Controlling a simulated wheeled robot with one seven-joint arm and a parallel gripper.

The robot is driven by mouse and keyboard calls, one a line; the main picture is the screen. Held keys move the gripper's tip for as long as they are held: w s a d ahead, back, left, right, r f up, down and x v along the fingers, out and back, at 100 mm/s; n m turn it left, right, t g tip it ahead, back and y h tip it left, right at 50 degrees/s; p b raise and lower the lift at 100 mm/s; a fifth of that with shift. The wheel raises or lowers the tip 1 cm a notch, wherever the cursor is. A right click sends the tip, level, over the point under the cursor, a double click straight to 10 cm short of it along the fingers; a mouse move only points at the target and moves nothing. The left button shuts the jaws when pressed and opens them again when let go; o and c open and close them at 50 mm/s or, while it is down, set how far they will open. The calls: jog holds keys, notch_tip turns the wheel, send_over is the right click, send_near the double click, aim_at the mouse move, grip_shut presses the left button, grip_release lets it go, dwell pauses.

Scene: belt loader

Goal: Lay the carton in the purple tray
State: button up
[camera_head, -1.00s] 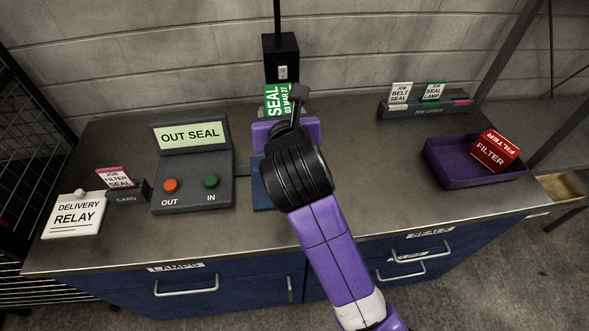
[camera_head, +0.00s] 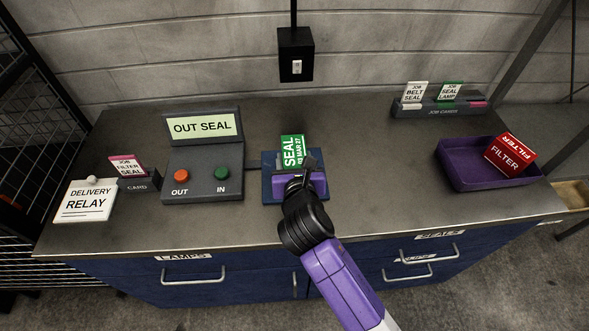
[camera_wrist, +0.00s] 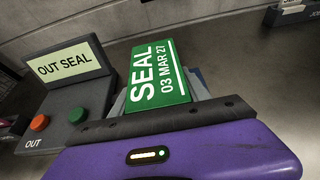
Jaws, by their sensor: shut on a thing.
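A green carton (camera_head: 291,150) marked SEAL 03 MAR 27 stands out from my gripper (camera_head: 299,172), which is shut on it. In the wrist view the green carton (camera_wrist: 158,75) rises past the dark edge of my gripper (camera_wrist: 160,119); its lower part is hidden. My gripper and the carton are over or at the blue pad (camera_head: 269,192) in the middle of the bench; I cannot tell whether the carton touches it. The purple tray (camera_head: 462,178) is at the right of the bench. A red FILTER carton (camera_head: 509,154) leans tilted in its right part; the left part is bare.
A grey console (camera_head: 203,186) reading OUT SEAL, with orange and green buttons, stands left of the pad. A card holder (camera_head: 137,184) and a DELIVERY RELAY board (camera_head: 85,202) are farther left. A job-cards rack (camera_head: 438,108) stands back right. Bench between pad and tray is clear.

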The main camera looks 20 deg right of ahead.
jog(key=shift+f, duration=1.95)
jog(key=shift+f, duration=0.15)
jog(key=o, duration=1.6)
jog(key=b+v, duration=0.1)
jog(key=v, duration=1.1)
